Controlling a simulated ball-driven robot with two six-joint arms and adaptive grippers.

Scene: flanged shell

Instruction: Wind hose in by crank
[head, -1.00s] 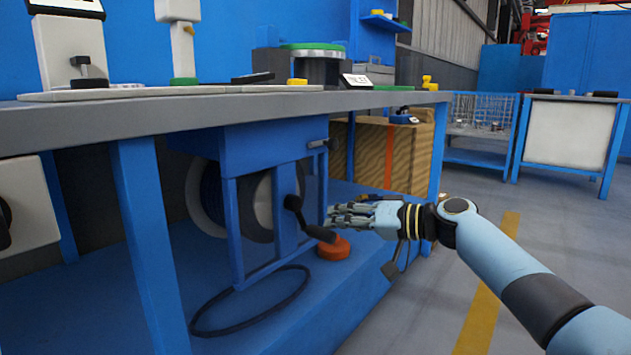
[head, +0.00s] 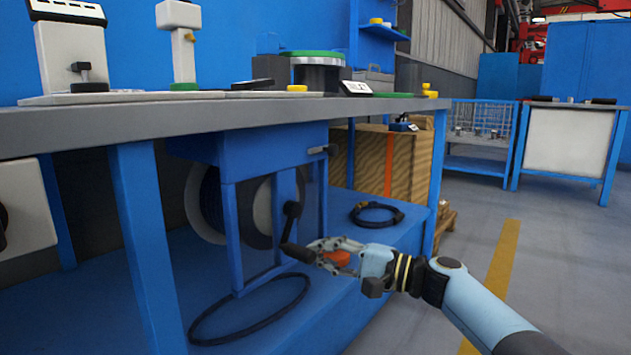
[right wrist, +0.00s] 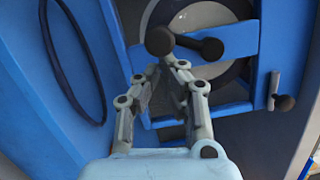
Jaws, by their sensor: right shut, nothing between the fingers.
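The hose reel (head: 262,198) has a dark drum with pale flanges in a blue frame under the bench. Its black crank (head: 291,224) hangs down from the hub, with the dark grip (head: 298,253) at its lower end. My right gripper (head: 314,248) is shut and empty, its fingertips close beside the grip; I cannot tell whether they touch. In the right wrist view the fingertips (right wrist: 166,66) point at the round grip end (right wrist: 160,40). A dark hose loop (head: 251,331) lies on the blue lower shelf before the reel. My left gripper is out of view.
The grey bench top (head: 230,111) overhangs the reel, and a blue leg (head: 148,245) stands left of it. A coiled dark cable (head: 376,222) and a wooden crate (head: 368,168) are behind. Floor to the right is clear.

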